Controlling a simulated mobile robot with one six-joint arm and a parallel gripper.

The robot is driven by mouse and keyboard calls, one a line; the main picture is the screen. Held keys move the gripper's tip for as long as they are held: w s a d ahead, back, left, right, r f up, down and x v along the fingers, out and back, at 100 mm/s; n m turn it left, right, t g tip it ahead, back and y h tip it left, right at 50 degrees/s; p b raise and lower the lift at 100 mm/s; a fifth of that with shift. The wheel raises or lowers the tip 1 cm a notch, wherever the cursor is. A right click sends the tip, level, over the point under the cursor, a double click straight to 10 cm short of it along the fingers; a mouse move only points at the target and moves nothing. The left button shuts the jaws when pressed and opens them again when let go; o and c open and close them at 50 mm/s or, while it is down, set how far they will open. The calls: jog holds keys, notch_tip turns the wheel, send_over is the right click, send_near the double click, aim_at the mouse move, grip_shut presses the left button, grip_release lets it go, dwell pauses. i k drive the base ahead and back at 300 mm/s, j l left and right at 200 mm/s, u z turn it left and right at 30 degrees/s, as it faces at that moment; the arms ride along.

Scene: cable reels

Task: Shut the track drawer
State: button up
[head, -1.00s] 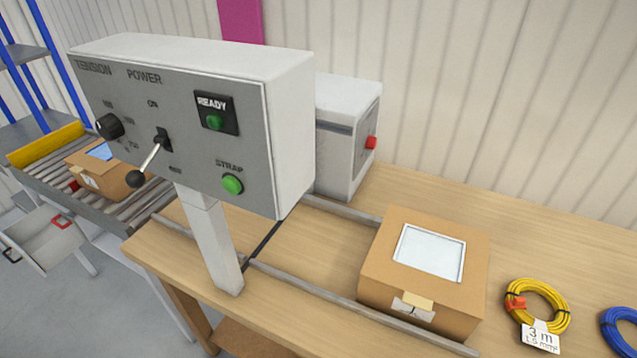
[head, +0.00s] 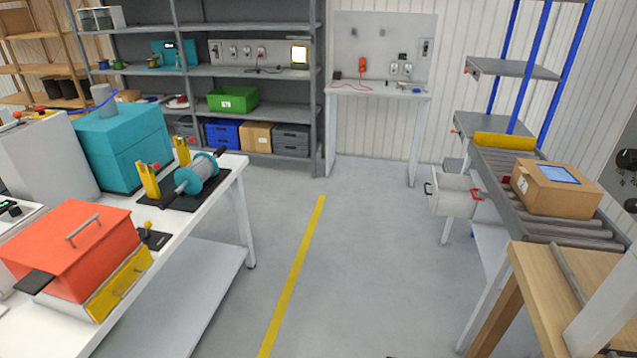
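A light grey drawer (head: 453,196) juts out to the left from below the roller track (head: 560,235), at the right of the head view. It stands open, with a black handle on its front. A red piece shows at its inner end, beside the track frame. I cannot see clearly what lies inside it. My gripper is not in view.
A cardboard box (head: 556,188) and a yellow bar (head: 505,140) are on the track. A wooden bench (head: 545,290) stands at front right. A white workbench (head: 200,215) with an orange-red box (head: 75,250) is at left. Clear grey floor with a yellow line (head: 295,270) lies between.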

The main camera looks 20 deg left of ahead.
aim_at(449, 195)
jog(key=u, duration=0.2)
jog(key=i+j+u, duration=0.1)
jog(key=i+j, duration=0.2)
jog(key=i+j+u, duration=0.1)
jog(key=i+j, duration=0.15)
jog(key=i, duration=0.3)
jog(key=i+j+u, duration=0.15)
jog(key=i, duration=0.25)
jog(key=i+j+u, duration=0.1)
jog(key=i+j, duration=0.15)
jog(key=i, duration=0.2)
jog(key=i+z, duration=0.2)
jog(key=i, duration=0.3)
jog(key=i+z, duration=0.15)
jog(key=i, duration=0.35)
jog(key=i+z, duration=0.2)
jog(key=i, duration=0.3)
jog(key=i+j+z, duration=0.15)
jog(key=i, duration=0.3)
jog(key=i+j+z, duration=0.2)
jog(key=i, duration=0.3)
